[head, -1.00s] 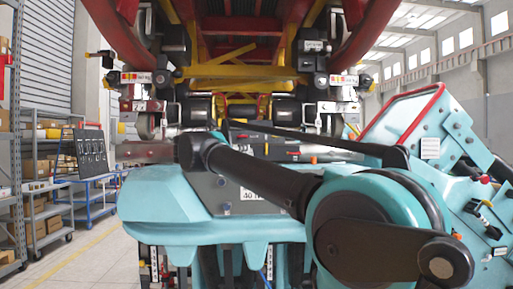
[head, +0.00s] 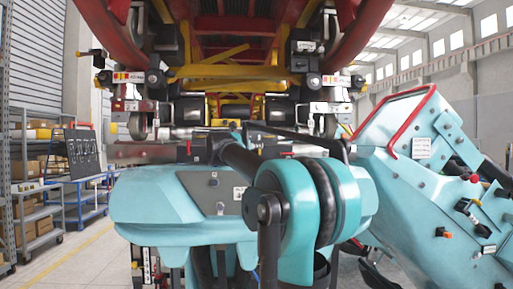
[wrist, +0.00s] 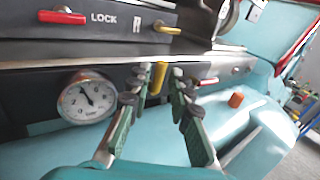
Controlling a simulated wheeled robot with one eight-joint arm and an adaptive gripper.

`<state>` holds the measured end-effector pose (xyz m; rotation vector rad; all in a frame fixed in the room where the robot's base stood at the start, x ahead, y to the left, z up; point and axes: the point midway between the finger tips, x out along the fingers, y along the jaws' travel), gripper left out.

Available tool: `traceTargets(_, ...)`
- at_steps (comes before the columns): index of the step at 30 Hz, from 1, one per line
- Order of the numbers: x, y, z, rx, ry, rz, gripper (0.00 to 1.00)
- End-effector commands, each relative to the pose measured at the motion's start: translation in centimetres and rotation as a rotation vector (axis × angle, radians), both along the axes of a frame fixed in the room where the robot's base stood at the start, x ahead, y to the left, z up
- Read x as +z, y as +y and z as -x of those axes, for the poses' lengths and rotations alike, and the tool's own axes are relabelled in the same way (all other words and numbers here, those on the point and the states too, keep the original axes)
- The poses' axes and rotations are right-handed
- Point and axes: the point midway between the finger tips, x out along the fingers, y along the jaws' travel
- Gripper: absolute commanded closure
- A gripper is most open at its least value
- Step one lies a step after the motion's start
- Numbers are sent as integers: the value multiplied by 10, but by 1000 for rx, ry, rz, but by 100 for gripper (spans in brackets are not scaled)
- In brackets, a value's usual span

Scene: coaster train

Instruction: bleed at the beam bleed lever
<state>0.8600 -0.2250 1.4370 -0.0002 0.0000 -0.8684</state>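In the wrist view, a short upright yellow lever (wrist: 158,77) stands on the dark strip of the beam, right of a round white dial gauge (wrist: 87,99). I see no readable label naming it as the bleed lever. My gripper (wrist: 154,90) is open, its green, dark-padded fingers on either side of the yellow lever. The lever shows between the fingertips; I cannot tell whether they touch it. A red lever (wrist: 205,81) lies just right of the right fingertip. In the head view, my arm hides the gripper and the yellow lever.
Above the strip, a panel marked LOCK has a red handle (wrist: 62,17) and a yellow handle (wrist: 167,28). An orange knob (wrist: 236,100) sits to the right. A slanted teal housing with a red rail (head: 399,120) stands at right; the coaster undercarriage (head: 232,85) hangs overhead.

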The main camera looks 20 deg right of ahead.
Motion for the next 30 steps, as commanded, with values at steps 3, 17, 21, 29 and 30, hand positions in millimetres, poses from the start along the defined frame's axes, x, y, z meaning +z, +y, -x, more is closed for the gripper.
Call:
traceTargets(3, 0, -8, -6, -2, 0, 0, 80)
traceTargets(17, 0, -11, -9, 0, 0, 0, 91)
traceTargets(21, 0, -11, -9, 0, 0, 0, 100)
traceTargets(29, 0, -12, -9, -1, -3, -10, 100)
traceTargets(30, 0, -12, -9, -1, -5, -17, 100)
